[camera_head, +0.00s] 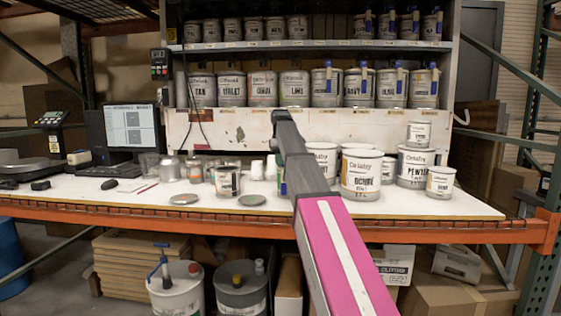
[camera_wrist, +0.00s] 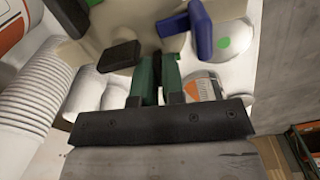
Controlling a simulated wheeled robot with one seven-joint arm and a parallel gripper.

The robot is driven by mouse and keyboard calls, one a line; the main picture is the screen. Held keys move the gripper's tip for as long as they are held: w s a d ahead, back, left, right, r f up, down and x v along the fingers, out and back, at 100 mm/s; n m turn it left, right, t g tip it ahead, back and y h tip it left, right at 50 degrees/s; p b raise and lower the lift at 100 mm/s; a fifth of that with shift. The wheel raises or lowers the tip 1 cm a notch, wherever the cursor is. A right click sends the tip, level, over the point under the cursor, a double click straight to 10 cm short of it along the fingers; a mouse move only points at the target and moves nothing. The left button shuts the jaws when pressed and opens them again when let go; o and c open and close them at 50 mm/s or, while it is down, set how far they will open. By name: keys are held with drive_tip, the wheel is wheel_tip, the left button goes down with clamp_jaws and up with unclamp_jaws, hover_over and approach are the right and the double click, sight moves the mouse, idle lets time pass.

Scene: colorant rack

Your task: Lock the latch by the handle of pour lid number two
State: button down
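In the wrist view, my gripper (camera_wrist: 160,62) has two green fingers close together with a narrow dark gap between them. I cannot tell whether they are shut or hold anything. A pale lid top lies just beyond the fingertips, with a black handle-like part (camera_wrist: 119,56) left of them and a blue lever (camera_wrist: 200,28) to the right. Which pour lid this is cannot be read. In the head view, my pink arm hides most of the gripper and what it faces. Several cans with blue-handled pour lids (camera_head: 399,80) stand on the middle shelf.
White ribbed stacked cups (camera_wrist: 40,95) are left of my gripper. An orange-labelled can (camera_wrist: 205,87) is to the right. On the bench, an ochre can (camera_head: 361,176) and other cans stand right of my arm. Lids (camera_head: 252,200) lie left of it, near the orange front beam (camera_head: 150,217).

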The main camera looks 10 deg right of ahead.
drive_tip(key=shift+m, duration=1.5)
drive_tip(key=c, duration=1.2)
unclamp_jaws()
drive_tip(key=shift+r, duration=0.1)
